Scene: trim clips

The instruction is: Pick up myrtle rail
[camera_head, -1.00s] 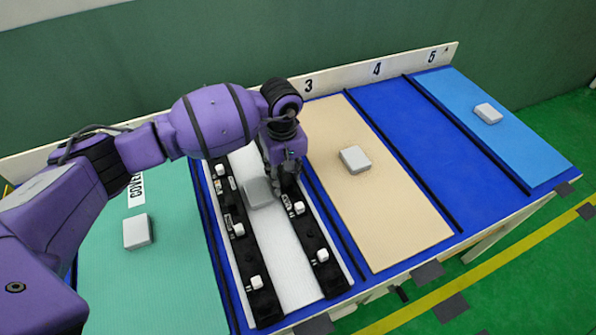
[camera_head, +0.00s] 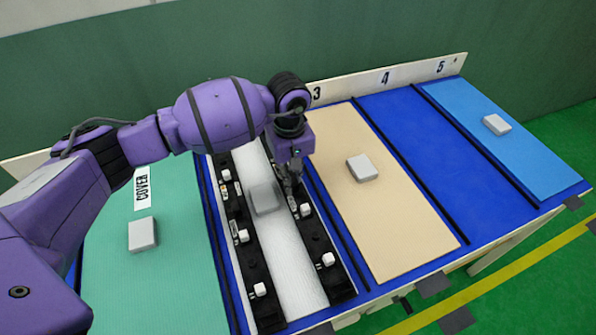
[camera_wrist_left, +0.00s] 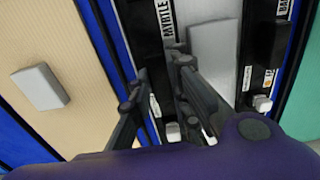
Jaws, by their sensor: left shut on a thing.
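The myrtle rail (camera_head: 317,240) is the right one of two long black rails on the white strip, with white blocks along it. In the left wrist view, the rail (camera_wrist_left: 157,62) carries a white label reading MYRTLE. My left gripper (camera_head: 291,194) points down at the rail's upper half. In the left wrist view its two fingers (camera_wrist_left: 160,98) straddle the rail and are shut on it. The fingers hide part of the rail. Whether the rail is clear of the strip, I cannot tell. My right gripper is not in view.
The other black rail (camera_head: 247,240) lies parallel on the left. A grey block (camera_head: 265,199) sits between the rails, close to my gripper. Grey blocks also lie on the green panel (camera_head: 142,234), the tan panel (camera_head: 362,168) and the light-blue panel (camera_head: 497,125). The dark-blue panel is clear.

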